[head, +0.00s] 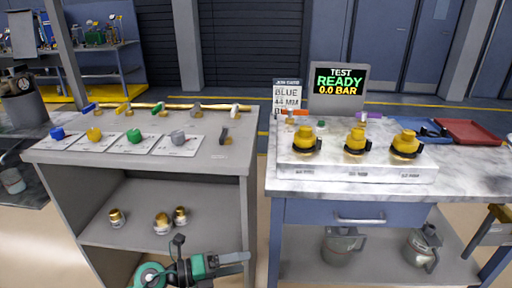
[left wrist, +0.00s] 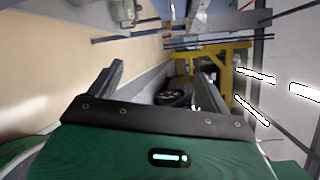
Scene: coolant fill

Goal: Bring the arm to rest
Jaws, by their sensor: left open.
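My left gripper (head: 236,262) is low at the bottom of the head view, in front of the left bench and below its top, clear of the right bench. It has a green body and grey fingers pointing right. In the left wrist view its two fingers (left wrist: 158,82) stand apart with nothing between them. My right gripper cannot be made out in either view.
The left bench (head: 212,165) carries coloured caps on cards, with brass fittings on its shelf. The right bench (head: 460,182) carries several yellow-capped fittings (head: 356,140), a test screen (head: 338,88) reading READY 0.0 BAR, and a red tray (head: 470,131). A narrow gap separates the benches.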

